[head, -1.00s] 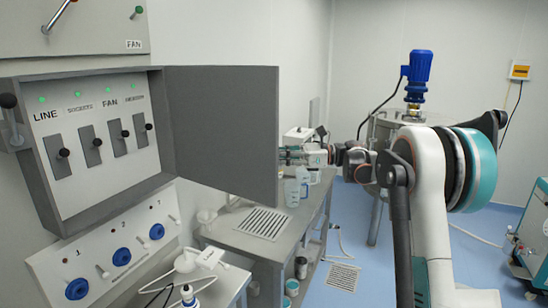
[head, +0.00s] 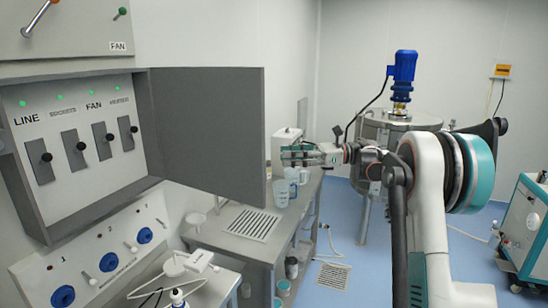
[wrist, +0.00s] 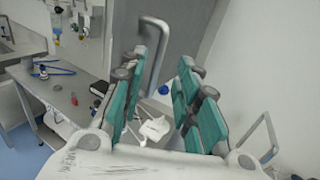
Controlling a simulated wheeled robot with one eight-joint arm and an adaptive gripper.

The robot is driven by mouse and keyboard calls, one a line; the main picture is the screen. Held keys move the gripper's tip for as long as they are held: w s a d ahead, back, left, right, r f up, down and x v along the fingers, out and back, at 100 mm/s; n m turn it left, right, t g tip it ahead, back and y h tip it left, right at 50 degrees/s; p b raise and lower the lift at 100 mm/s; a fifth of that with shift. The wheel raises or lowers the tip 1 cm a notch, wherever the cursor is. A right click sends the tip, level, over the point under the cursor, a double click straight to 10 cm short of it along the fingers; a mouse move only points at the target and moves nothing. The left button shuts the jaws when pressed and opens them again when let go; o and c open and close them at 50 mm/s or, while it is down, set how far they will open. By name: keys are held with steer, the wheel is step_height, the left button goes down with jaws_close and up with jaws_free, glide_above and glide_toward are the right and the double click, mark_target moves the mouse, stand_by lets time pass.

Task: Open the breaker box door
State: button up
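The breaker box (head: 95,205) is on the wall at the left in the head view. Its grey door (head: 210,130) stands wide open, swung out to the right, with the labelled switches uncovered. My gripper (head: 290,155) is just right of the door's free edge, with a small gap between them in the picture. In the wrist view the teal fingers (wrist: 160,100) are spread apart with nothing held between them. A grey bar handle (wrist: 153,50) on the door panel (wrist: 185,30) shows beyond the fingers, nearer the left one; contact is not visible.
A grey bench (head: 250,240) with a vent grille, beakers (head: 283,192) and a white device stands below and behind the door. A metal tank (head: 395,125) with a blue motor is behind my arm. A teal cabinet (head: 525,230) is at the right. Blue floor lies between.

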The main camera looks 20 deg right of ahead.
steer(key=shift+v, duration=1.8)
